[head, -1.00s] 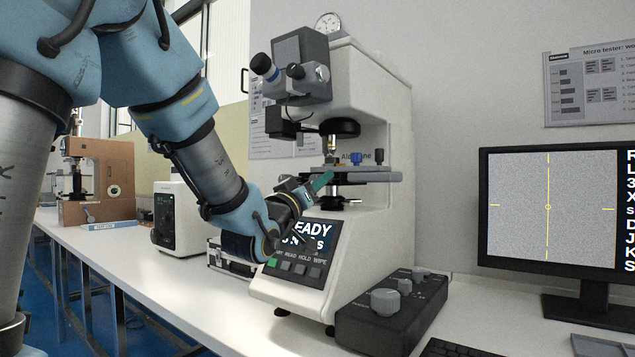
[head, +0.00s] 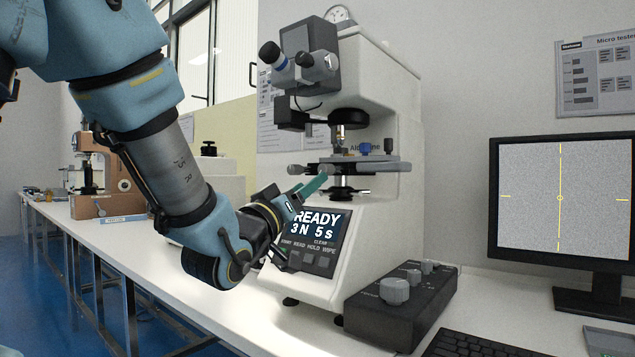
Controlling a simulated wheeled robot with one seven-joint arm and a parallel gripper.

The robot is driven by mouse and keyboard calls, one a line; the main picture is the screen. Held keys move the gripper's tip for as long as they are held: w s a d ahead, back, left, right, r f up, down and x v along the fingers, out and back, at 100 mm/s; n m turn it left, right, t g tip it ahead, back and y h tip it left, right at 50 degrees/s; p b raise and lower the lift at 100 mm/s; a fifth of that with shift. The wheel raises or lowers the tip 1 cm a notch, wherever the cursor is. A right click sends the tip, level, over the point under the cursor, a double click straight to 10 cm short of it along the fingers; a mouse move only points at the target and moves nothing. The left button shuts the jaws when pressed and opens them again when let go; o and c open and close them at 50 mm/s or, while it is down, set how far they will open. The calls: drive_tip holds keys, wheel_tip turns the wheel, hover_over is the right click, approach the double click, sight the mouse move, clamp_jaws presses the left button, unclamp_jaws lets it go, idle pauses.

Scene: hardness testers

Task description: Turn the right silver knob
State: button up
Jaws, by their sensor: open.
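The hardness tester (head: 375,80) stands in the middle with its stage (head: 375,167) at mid height. A grey knob (head: 388,146) stands at the stage's right, beside a blue knob (head: 365,148). Another grey knob shape (head: 325,170) shows at the stage's front left. Silver knobs also sit on the black control box at the front: a large one (head: 394,291) and smaller ones (head: 413,277) behind it. I cannot tell which is meant as the right one. My gripper (head: 309,187), with teal fingers, is open and empty at the stage's front left; whether it touches is unclear.
The tester's panel (head: 316,228) reads READY 3N 5s below the stage. The control box (head: 372,318) and a keyboard (head: 465,343) lie in front. A monitor (head: 565,200) stands at the right. Another brown tester (head: 100,185) stands far left.

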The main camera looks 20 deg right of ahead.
drive_tip(key=shift+v, duration=0.95)
drive_tip(key=w+a+f+n+g+y, duration=0.1)
drive_tip(key=w+a+f+y, duration=0.25)
drive_tip(key=f, duration=0.35)
drive_tip(key=w+a+f+n+y, duration=0.1)
drive_tip(key=w+a+f+y, duration=0.1)
drive_tip(key=a+f+y, duration=0.35)
drive_tip(key=w+a+f+n+g+y, duration=0.1)
drive_tip(key=w+a+f+n+y, duration=0.2)
drive_tip(key=f, duration=0.4)
drive_tip(key=s+a+f+g+y, duration=0.3)
drive_tip(key=s+a+f+g, duration=0.25)
drive_tip(key=a+f, duration=0.2)
drive_tip(key=s+a+f+g+y, duration=0.35)
drive_tip(key=s+a+f, duration=0.25)
drive_tip(key=a, duration=0.2)
drive_tip(key=w+a+p+v, duration=0.1)
drive_tip(key=w+p+v, duration=0.1)
drive_tip(key=p+v, duration=1.7)
drive_tip(key=shift+w+a+r+g+h, duration=0.35)
drive_tip(key=shift+r+g+h, duration=0.1)
drive_tip(key=shift+r, duration=0.1)
